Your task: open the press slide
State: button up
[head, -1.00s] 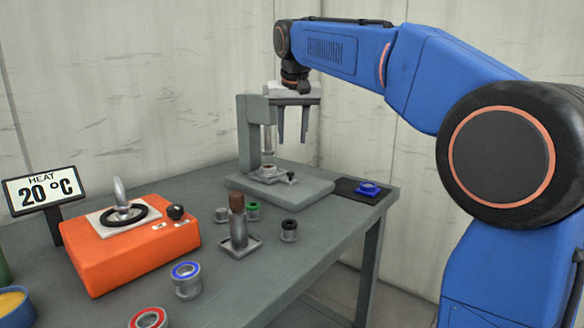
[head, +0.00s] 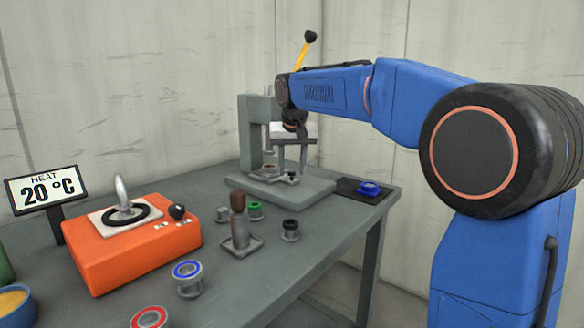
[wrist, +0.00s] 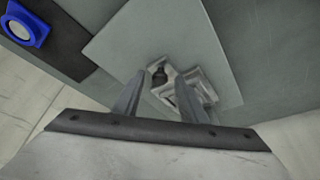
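The press (head: 250,135) is a grey frame on a flat base plate at the back of the table. Its slide, a small light metal part low on the base, shows in the wrist view (wrist: 196,92) with a small dark knob (wrist: 159,76). My gripper (head: 289,174) points down over the base, in front of the press column. Its two fingers are apart, with nothing held between them. In the wrist view my gripper (wrist: 157,82) has its fingertips on either side of the knob in the picture; whether they touch it I cannot tell. My arm and gripper hide part of the press.
A yellow lever with a black knob (head: 310,37) rises behind my arm. A blue ring part (head: 369,188) lies on a dark mat to the right. A wooden-handled tool (head: 238,225), several small bushings and an orange heater (head: 130,245) stand left and in front.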

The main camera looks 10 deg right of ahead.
jog(key=shift+c, duration=0.7)
grip_shut()
jog(key=s+d, duration=0.2)
jog(key=s, duration=0.1)
jog(key=s+d, duration=0.2)
jog(key=s, duration=0.1)
jog(key=s+d, duration=0.2)
jog(key=s, duration=0.1)
jog(key=shift+s+d, duration=0.2)
jog(key=shift+d, duration=0.2)
jog(key=shift+o, duration=0.7)
grip_release()
jog(key=shift+r, duration=0.15)
jog(key=v, duration=1.7)
